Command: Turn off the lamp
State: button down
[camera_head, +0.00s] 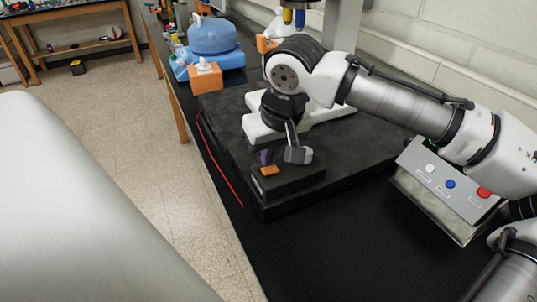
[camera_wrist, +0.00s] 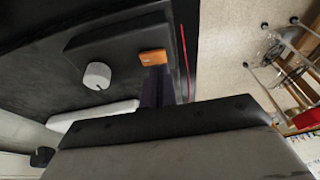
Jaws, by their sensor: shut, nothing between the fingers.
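A black raised base (camera_head: 300,180) with a small orange switch (camera_head: 270,171) lies at the front of a wide black platform; I take it for the lamp's base. A grey knob-like part (camera_head: 298,155) stands on it. In the wrist view the orange switch (camera_wrist: 153,57) and the pale round part (camera_wrist: 97,75) show on the dark base (camera_wrist: 120,45). My gripper (camera_head: 267,158) is shut and empty. It points down, its dark purple fingers (camera_wrist: 156,88) just beside the switch; I cannot tell if they touch. No lamp head or glow can be made out.
A control box (camera_head: 449,184) with white, blue and red buttons stands to the right, under my arm. A blue domed device (camera_head: 212,37) and an orange block (camera_head: 205,77) stand behind. A red cable (camera_head: 215,162) runs along the bench's left edge. The front bench is clear.

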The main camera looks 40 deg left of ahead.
jog(key=shift+s+f, duration=0.1)
jog(key=shift+f, duration=0.65)
jog(key=shift+s+a+f, duration=0.1)
jog(key=shift+s+f, duration=0.1)
jog(key=shift+f, duration=0.15)
jog(key=shift+r+t, duration=0.15)
jog(key=shift+t, duration=0.15)
jog(key=shift+w, duration=0.15)
jog(key=shift+w+d+r, duration=0.1)
jog(key=shift+w+d, duration=0.25)
jog(key=shift+w, duration=0.35)
